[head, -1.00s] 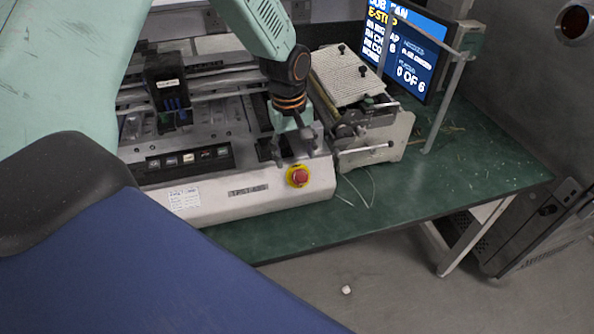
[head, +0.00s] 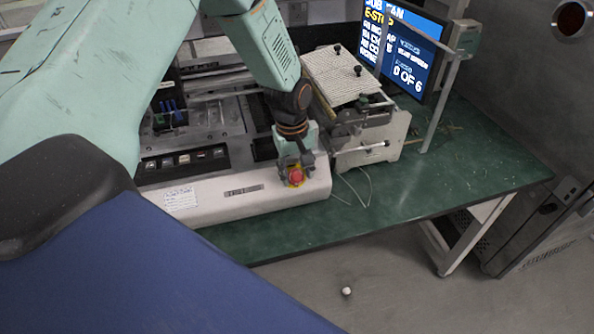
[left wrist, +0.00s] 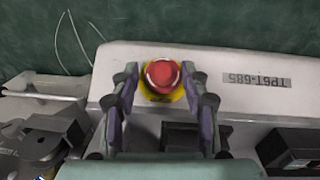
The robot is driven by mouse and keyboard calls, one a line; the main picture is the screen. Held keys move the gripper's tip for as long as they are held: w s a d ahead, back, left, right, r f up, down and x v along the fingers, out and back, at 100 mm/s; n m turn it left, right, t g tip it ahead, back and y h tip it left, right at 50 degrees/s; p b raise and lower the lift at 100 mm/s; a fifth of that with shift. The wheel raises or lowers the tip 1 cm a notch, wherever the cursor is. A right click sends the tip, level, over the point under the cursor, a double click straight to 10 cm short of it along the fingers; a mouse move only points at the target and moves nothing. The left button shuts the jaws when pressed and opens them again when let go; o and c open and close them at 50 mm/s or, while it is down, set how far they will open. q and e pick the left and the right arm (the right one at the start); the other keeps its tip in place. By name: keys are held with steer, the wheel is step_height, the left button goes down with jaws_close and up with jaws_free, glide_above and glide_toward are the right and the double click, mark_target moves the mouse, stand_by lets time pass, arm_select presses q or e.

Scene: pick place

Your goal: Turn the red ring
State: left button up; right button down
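The red ring is the rim of a round red button (head: 296,175) on a yellow base, on the front edge of the white machine (head: 215,200). In the left wrist view the red button (left wrist: 162,74) sits between the two fingers of my left gripper (left wrist: 160,82), above its yellow base (left wrist: 163,97). The fingers are apart, one on each side of the button, with a gap visible on both sides. In the head view my left gripper (head: 293,165) is over the button and partly hides the yellow base. My right gripper is not in view.
A clamp fixture (head: 365,125) stands just right of the button, with a thin loose cable (head: 358,190) below it. A lit screen (head: 405,55) stands behind and reads E-STOP. The green tabletop (head: 460,170) is mostly clear at the right.

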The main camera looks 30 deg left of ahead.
arm_select(q)
steer(key=shift+a, duration=0.3)
steer(key=shift+c, duration=1.3)
steer(key=shift+s, duration=0.1)
steer(key=c, duration=0.5)
steer(key=shift+o, duration=0.2)
steer(key=shift+d+f, duration=0.1)
